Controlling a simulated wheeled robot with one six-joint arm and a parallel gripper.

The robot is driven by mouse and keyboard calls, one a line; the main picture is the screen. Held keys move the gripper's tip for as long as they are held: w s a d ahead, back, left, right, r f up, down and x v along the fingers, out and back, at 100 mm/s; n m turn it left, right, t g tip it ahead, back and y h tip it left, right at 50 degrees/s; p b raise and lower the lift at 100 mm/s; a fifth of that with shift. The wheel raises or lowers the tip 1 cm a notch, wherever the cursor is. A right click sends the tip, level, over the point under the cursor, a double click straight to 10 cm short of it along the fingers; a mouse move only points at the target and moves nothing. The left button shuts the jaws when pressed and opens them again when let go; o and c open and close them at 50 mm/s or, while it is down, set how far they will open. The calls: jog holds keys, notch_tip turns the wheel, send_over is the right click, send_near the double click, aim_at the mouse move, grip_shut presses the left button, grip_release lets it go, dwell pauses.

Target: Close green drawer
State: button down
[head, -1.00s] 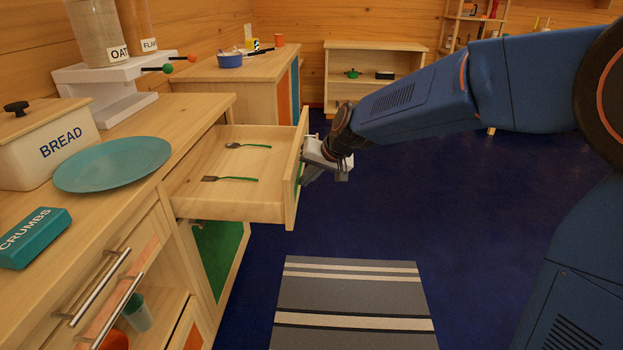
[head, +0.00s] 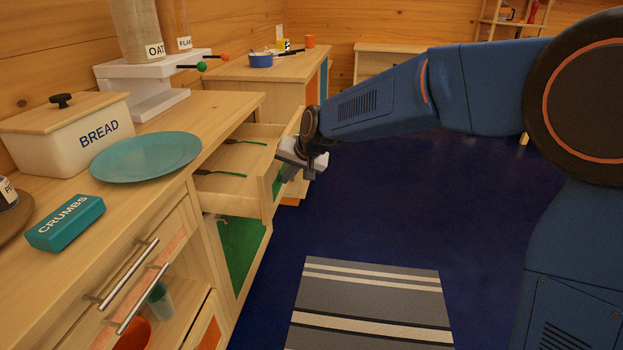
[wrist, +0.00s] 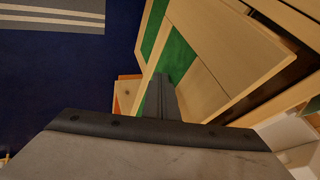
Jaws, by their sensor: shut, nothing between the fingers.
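The green drawer (head: 222,195) is pulled partly out of the wooden counter, under its top. Its wooden box holds a spoon (head: 246,142) and a fork (head: 219,174) with green handles. Its front, with a green panel (head: 278,186), faces right, toward the open floor. My gripper (head: 284,173) is shut and empty at the outer side of this front. Whether the fingertips touch it I cannot tell. In the wrist view the shut fingers (wrist: 160,98) point at the wood and green front (wrist: 178,58).
On the counter (head: 150,215) stand a teal plate (head: 146,157), a bread box (head: 70,135) and a teal crumbs box (head: 66,223). A green door (head: 240,250) is below the drawer. A striped rug (head: 370,300) lies on the clear blue floor.

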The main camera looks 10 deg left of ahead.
send_over(240, 192)
jog(key=shift+a, duration=0.15)
dwell(0.6)
